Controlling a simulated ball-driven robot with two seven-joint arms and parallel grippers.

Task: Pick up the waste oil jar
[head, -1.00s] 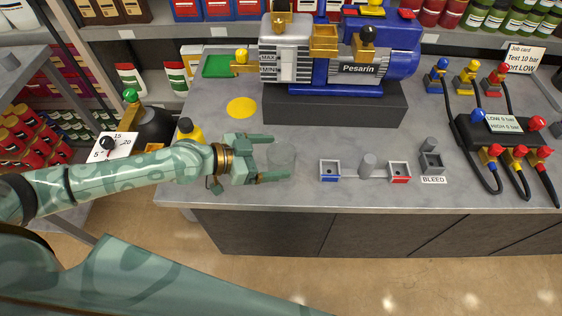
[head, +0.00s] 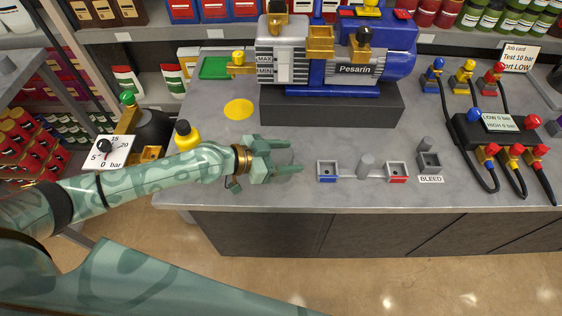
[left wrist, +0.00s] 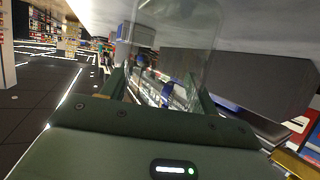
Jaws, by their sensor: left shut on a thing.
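The waste oil jar (left wrist: 172,38) is clear glass and stands upright between my left gripper's fingers in the left wrist view. In the head view it is almost invisible against the grey bench top. My left gripper (head: 292,157) is shut on the jar near the front of the bench, left of the small square blocks. Its fingers show on both sides of the jar in the left wrist view (left wrist: 164,92). I cannot tell whether the jar's base touches the bench. My right gripper is not in view.
The blue and silver pump (head: 345,50) stands on a dark block (head: 330,104) behind the gripper. Two small square blocks (head: 327,171) (head: 397,172) and a grey post (head: 365,165) stand to the right. A yellow disc (head: 239,110) lies behind.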

